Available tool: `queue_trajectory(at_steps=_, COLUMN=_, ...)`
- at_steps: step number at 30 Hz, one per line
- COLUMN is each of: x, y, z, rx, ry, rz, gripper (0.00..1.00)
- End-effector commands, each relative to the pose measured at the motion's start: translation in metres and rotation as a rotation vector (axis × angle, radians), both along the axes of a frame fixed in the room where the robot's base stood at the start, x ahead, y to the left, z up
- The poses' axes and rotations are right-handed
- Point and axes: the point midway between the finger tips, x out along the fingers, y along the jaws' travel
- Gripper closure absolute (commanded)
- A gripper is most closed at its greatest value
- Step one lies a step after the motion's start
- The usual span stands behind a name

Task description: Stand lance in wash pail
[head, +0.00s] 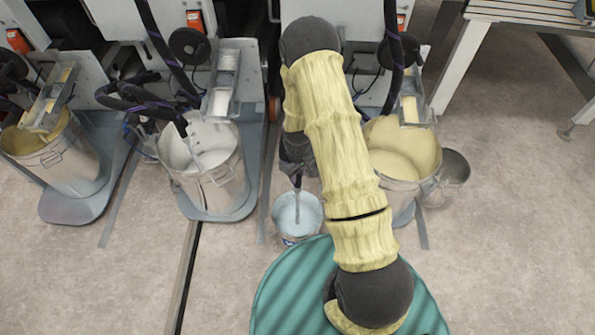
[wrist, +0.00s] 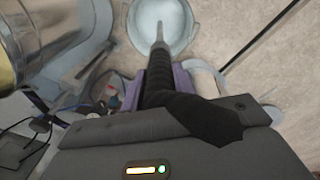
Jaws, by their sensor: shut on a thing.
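The wash pail (head: 314,214) is a small pale blue-white bucket on the floor, between the middle and right drums in the head view. Its open mouth (wrist: 182,28) is at the top of the wrist view. The lance (head: 297,204) is a thin grey tube with a black ribbed grip (wrist: 160,82). It points down, and its lower end is over or inside the pail's mouth. I cannot tell whether it touches the bottom. My gripper (head: 296,174) is above the pail, shut on the lance's grip; its fingers are partly hidden.
Metal drums stand at left (head: 80,165), middle (head: 218,190) and right (head: 405,190), under coater machines with dark hoses (head: 158,45). A small grey pot (head: 455,167) is beside the right drum. A table (head: 530,12) is at top right. Floor at lower left is clear.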

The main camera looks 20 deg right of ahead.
Motion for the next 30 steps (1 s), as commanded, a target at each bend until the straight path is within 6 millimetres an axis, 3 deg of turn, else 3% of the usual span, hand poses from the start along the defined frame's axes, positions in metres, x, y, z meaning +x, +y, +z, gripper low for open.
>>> queue_trajectory(at_steps=18, x=0.0, y=0.0, z=-0.058, rx=0.0, ry=0.0, rz=0.0, gripper=1.0)
queue_trajectory(at_steps=30, x=0.0, y=0.0, z=-0.062, rx=0.0, ry=-0.001, rz=0.0, gripper=1.0)
